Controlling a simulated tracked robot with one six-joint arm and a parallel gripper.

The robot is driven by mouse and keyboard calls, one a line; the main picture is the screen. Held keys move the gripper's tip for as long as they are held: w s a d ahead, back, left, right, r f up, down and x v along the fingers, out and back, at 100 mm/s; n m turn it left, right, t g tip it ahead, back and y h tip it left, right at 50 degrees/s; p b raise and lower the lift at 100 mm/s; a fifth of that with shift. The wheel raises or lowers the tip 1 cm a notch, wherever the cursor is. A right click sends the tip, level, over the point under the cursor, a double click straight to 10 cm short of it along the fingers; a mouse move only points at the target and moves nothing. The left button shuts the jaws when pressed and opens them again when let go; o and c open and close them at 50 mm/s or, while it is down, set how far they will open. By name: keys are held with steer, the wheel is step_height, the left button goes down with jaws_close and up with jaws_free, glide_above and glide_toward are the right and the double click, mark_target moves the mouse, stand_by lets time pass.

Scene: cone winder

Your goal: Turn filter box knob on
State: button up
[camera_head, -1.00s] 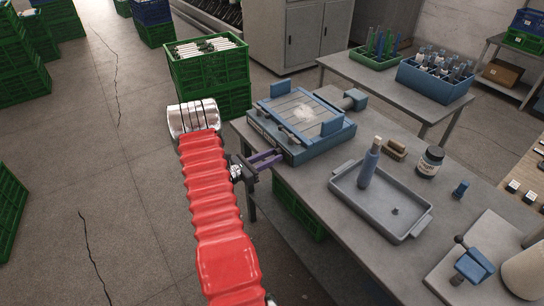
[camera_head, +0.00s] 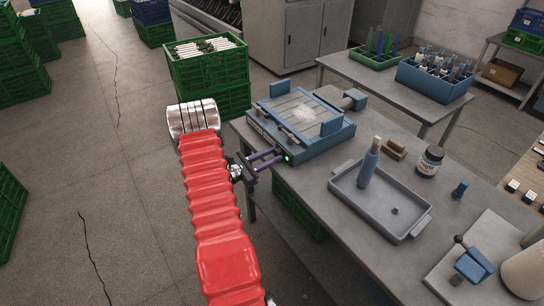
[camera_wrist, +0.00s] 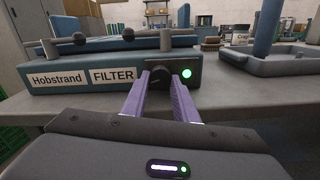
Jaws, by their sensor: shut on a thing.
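The blue filter box (camera_head: 300,122) sits at the near left end of the workbench. In the wrist view its front (camera_wrist: 60,78) carries the labels "Hobstrand" and "FILTER". The dark round knob (camera_wrist: 158,75) is on the front panel, right of the labels. My gripper (camera_wrist: 160,82) has its two purple fingers on either side of the knob and is shut on it. It also shows in the head view (camera_head: 272,158) at the box's front face. A green light (camera_wrist: 186,73) is lit just right of the knob, and it shows in the head view (camera_head: 287,157) too.
A dark jar (camera_head: 430,160) and a blue clamp (camera_head: 473,265) are farther right. Green crates (camera_head: 210,72) stand behind my arm.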

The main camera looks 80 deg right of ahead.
steer(key=shift+a+m, duration=0.1)
steer(key=shift+m, duration=1.4)
steer(key=o, duration=1.1)
steer(key=shift+c, duration=0.2)
steer(key=v, duration=1.4)
